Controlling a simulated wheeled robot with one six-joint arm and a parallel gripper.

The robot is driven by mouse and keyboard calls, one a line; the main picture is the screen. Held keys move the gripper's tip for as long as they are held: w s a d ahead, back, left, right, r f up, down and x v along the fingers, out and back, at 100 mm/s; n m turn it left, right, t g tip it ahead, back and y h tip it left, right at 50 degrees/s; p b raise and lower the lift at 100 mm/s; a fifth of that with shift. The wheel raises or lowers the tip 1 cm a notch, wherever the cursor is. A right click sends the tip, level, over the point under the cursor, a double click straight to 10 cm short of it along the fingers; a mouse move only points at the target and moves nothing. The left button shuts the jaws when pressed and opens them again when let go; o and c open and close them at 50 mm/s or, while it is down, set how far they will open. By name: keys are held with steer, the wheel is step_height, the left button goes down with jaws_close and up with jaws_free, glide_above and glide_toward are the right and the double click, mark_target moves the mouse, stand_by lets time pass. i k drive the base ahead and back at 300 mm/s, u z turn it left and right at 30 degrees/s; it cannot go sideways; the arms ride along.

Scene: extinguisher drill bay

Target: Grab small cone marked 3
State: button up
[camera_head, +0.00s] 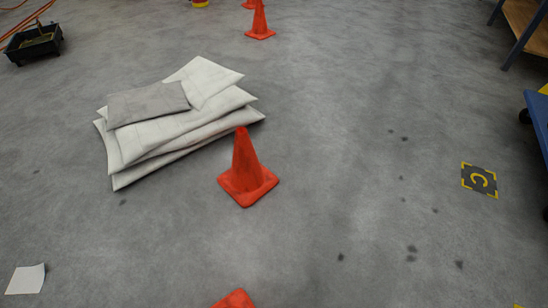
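A small orange cone (246,172) stands upright on the concrete floor near the middle of the view, just in front of the stacked sacks. Another orange cone (260,22) stands farther back at the top. My gripper is not in view.
A pile of pale sacks (180,120) lies left of the middle cone. A black crate (34,44) is at the far left, a floor marker with a C (479,180) at right. A blue object (538,118) and a wooden shelf (527,22) edge the right. Floor between is clear.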

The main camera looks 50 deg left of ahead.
mark_target(248, 180)
steer(key=i, duration=1.7)
steer(key=u, duration=1.45)
steer(key=i, duration=1.95)
steer(key=u, duration=3.05)
